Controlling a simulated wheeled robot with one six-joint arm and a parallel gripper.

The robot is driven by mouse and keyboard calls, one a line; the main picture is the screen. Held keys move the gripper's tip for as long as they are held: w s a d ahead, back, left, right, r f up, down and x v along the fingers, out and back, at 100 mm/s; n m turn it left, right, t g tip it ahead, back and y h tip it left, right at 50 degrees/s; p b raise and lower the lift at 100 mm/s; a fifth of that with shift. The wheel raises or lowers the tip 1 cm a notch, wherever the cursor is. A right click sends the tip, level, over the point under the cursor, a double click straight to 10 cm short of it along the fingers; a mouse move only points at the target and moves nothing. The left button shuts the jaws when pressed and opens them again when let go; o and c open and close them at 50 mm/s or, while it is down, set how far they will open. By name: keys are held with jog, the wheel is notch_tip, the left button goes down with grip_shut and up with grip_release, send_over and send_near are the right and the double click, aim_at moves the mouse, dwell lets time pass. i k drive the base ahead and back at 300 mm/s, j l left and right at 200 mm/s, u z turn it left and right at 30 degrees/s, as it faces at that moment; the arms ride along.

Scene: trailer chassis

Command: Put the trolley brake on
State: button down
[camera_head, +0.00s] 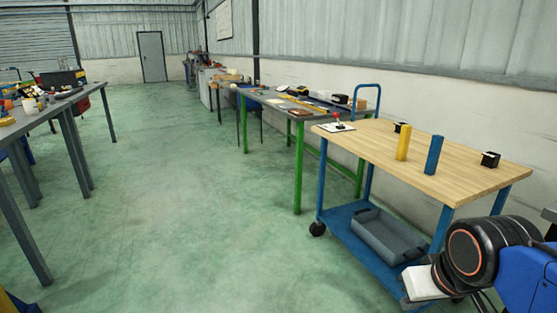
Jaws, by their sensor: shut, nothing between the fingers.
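The trolley (460,172) stands at the right, with a pale wooden top, blue legs, a blue lower shelf (347,226) and a blue push handle (367,90) at its far end. On the far left corner of its top is a white plate with a small red-topped lever (337,118), which may be the brake. Its exact tilt is too small to tell. Part of my arm is at the lower right, beside the trolley's near end. My gripper's fingers are not visible.
A yellow block (403,143), a blue block (434,154) and small black items (490,159) stand on the trolley top. A green-legged bench (298,170) stands behind. The floor (190,190) left of the trolley is clear.

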aim_at(335, 115)
jog(key=i+j, duration=0.15)
jog(key=i, duration=0.35)
jog(key=i+j, duration=0.15)
jog(key=i, duration=0.35)
jog(key=i+j, duration=0.15)
jog(key=i, duration=0.35)
jog(key=i+j, duration=0.15)
jog(key=i, duration=0.35)
